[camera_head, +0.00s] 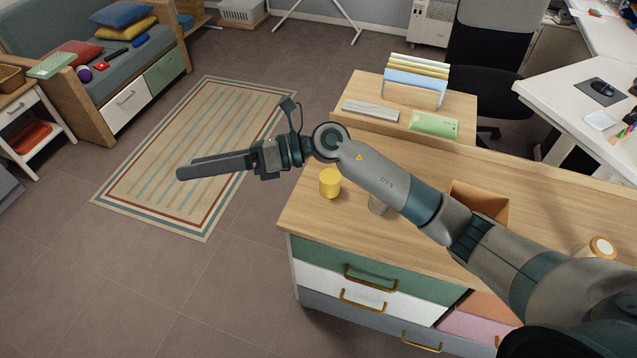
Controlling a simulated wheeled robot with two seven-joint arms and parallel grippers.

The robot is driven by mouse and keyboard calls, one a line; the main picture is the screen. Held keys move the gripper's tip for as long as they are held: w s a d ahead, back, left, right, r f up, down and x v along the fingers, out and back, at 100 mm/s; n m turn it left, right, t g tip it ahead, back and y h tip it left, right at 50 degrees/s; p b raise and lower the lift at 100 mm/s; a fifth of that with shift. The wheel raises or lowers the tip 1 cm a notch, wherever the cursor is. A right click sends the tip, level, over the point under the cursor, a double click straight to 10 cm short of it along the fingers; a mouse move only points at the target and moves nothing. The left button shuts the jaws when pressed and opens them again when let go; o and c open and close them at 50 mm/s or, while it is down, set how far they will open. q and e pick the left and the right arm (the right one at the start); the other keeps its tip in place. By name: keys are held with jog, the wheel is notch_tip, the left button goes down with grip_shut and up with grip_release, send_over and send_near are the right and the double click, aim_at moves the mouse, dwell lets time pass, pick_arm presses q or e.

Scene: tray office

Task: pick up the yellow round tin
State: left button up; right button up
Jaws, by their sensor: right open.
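The yellow round tin (330,183) stands upright on the wooden top of the drawer desk (300,217), near its left corner. My right arm comes in from the lower right and passes above and behind the tin. My right gripper (181,174) points left, out past the desk's edge and over the rug. It is open and empty, apart from the tin, well to its left. The two fingers overlap in this view. My left gripper does not show.
A grey cup-like object (378,205) stands right of the tin, partly behind my arm. An open wooden box (480,198) and a white-topped jar (600,248) are farther right. A file rack (415,85) stands at the back. The striped rug (150,185) is clear.

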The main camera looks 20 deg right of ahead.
jog(key=w+d+f+n+g+h, duration=0.2)
jog(key=w+d+f+n+h, duration=0.3)
jog(key=d+f+h, duration=0.45)
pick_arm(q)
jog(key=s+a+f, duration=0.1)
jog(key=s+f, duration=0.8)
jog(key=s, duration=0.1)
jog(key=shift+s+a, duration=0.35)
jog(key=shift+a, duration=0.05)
pick_arm(e)
jog(key=w+d+h, duration=0.3)
jog(key=d+h, duration=0.1)
jog(key=d, duration=0.5)
jog(key=w+d+r+t+h, duration=0.1)
jog(key=w+d+h, duration=0.2)
jog(key=d, duration=0.6)
jog(key=shift+w+d+m+h, duration=0.15)
jog(key=shift+d+m+h, duration=0.15)
jog(key=shift+d+h, duration=0.15)
jog(key=shift+a, duration=0.1)
